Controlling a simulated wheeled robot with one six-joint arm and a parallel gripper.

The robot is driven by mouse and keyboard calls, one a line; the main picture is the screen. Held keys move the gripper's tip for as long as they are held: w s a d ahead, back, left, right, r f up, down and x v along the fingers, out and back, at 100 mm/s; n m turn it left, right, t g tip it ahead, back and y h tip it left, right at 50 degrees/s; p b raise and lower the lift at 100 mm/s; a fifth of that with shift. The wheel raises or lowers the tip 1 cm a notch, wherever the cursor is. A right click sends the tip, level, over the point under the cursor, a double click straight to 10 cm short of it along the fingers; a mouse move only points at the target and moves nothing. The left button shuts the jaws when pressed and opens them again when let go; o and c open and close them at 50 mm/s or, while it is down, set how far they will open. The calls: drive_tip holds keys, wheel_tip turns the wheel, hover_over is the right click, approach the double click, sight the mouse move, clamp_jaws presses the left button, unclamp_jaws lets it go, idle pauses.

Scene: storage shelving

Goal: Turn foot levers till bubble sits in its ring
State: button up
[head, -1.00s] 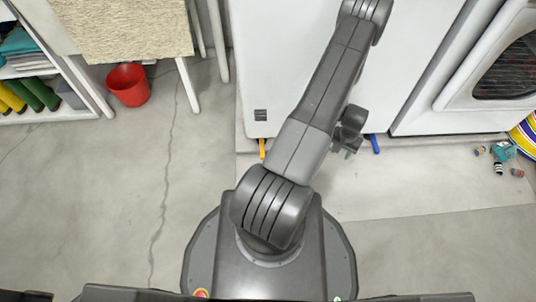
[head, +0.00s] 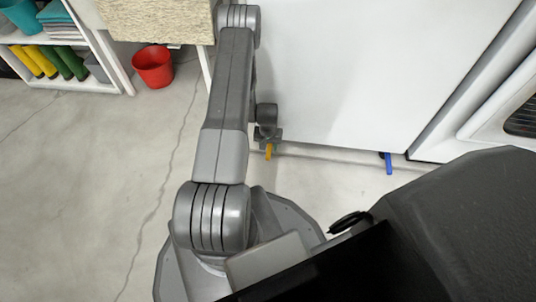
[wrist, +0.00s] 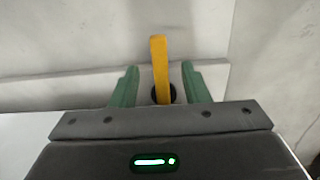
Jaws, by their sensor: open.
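A yellow foot lever (head: 268,152) sticks out from under the front left of the white appliance (head: 345,70). In the wrist view the yellow lever (wrist: 159,65) stands between the two green fingers of my gripper (wrist: 160,85). The gripper is open, with a gap on each side of the lever. In the head view my gripper (head: 267,140) is low at the appliance's base, its fingers hardly visible. A blue foot lever (head: 388,163) sticks out at the appliance's front right. No bubble or ring shows in these views.
A red bucket (head: 153,67) stands on the floor to the left, beside a shelf (head: 108,60) with boots and towels. A table with a beige top (head: 155,20) is behind my arm. Another white appliance (head: 490,115) stands at the right. The floor at left is clear.

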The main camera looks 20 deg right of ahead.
sight(268, 153)
wheel_tip(268, 153, down, 5)
drive_tip(key=shift+f+b, duration=0.15)
drive_tip(key=shift+b, duration=0.55)
clamp_jaws()
